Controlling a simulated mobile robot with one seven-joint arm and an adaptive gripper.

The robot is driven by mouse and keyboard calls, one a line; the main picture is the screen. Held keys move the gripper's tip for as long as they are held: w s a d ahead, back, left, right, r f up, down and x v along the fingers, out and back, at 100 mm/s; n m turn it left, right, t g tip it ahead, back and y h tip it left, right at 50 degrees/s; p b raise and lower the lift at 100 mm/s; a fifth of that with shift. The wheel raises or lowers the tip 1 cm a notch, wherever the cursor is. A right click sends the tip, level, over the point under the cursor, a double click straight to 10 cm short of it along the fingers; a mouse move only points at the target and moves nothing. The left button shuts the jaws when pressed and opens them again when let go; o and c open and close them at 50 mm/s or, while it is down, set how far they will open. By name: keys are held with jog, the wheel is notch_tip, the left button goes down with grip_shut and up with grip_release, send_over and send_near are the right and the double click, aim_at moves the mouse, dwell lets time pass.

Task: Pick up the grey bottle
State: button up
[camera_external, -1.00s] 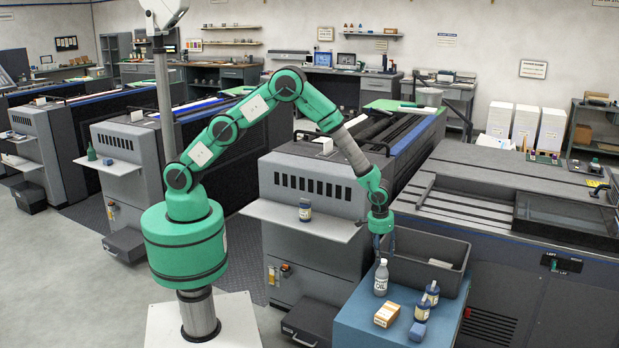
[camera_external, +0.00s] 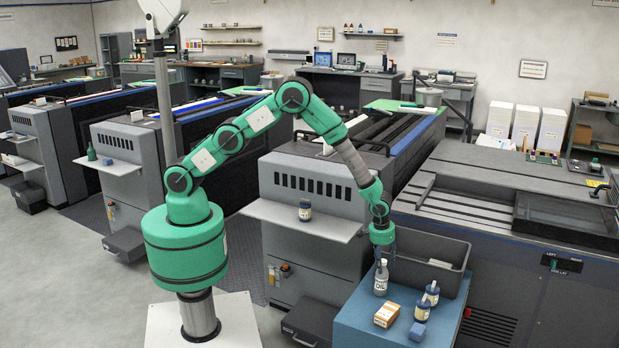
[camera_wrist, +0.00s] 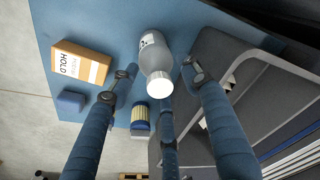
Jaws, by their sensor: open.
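The grey bottle (camera_external: 381,282) has a pale cap and a label. It stands upright at the back left of the blue bench top (camera_external: 352,318). In the wrist view the bottle (camera_wrist: 155,52) is seen from above, its white cap toward me. My gripper (camera_external: 384,256) points down just above the bottle and is open. In the wrist view its blue fingers (camera_wrist: 161,76) are spread, with the cap between the fingertips. I cannot tell whether any finger touches the bottle.
A dark grey bin (camera_external: 455,283) is close behind the bottle. The left press shelf (camera_external: 285,217) holds another bottle.

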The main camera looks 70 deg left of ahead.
jog(key=shift+c, duration=0.2)
grip_shut()
jog(key=shift+r, duration=0.1)
dwell(0.4)
jog(key=shift+r+p, duration=0.35)
jog(key=shift+r, duration=0.95)
jog(key=shift+s+r, duration=0.1)
jog(key=shift+r, duration=0.35)
jog(key=s+a+p, duration=0.1)
jog(key=s+a, duration=0.1)
jog(key=s, duration=0.5)
jog(key=s+a+r, duration=0.1)
jog(key=s+a, duration=0.2)
jog(key=s, duration=0.4)
jog(key=shift+s+a+r+p, duration=0.15)
jog(key=shift+s+a+p, duration=0.15)
jog(key=shift+s+p, duration=0.1)
